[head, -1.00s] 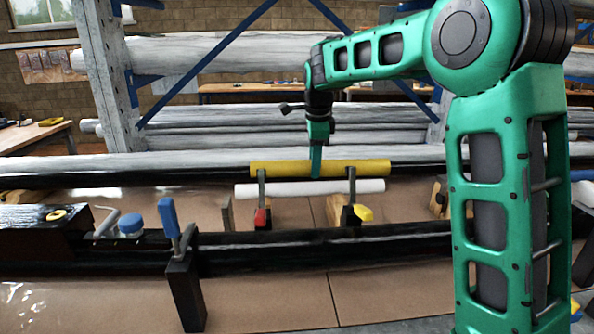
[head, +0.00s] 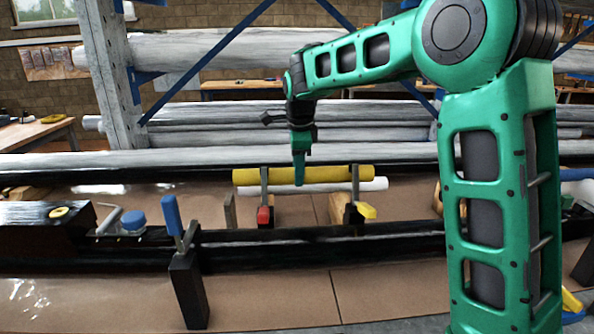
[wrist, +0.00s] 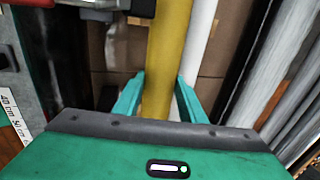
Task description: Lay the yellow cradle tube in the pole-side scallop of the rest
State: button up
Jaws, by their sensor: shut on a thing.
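The yellow tube (head: 318,176) lies level, left to right, in the head view. In the wrist view the yellow tube (wrist: 160,65) passes between the two fingers (wrist: 158,98). A white tube (head: 340,187) runs parallel just behind it; the wrist view shows the white tube (wrist: 198,50) to its right. Wooden blocks (head: 341,207) below the tubes look like the rest. Their scallops are hidden, and I cannot tell whether the yellow tube touches them.
Two upright metal bars stand in front of the yellow tube, with a red clamp part (head: 264,215) and a yellow one (head: 367,211) below. A long black pole (head: 320,245) runs nearer me. A blue-handled clamp (head: 172,216) rises at left. Large grey pipes (head: 180,160) lie behind.

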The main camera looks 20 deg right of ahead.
notch_tip(320, 180, down, 9)
dwell(1.1)
jog(key=shift+r, duration=0.1)
jog(key=o, duration=1.4)
jog(key=v, duration=1)
jog(key=shift+s+r, duration=0.1)
jog(key=shift+r, duration=0.25)
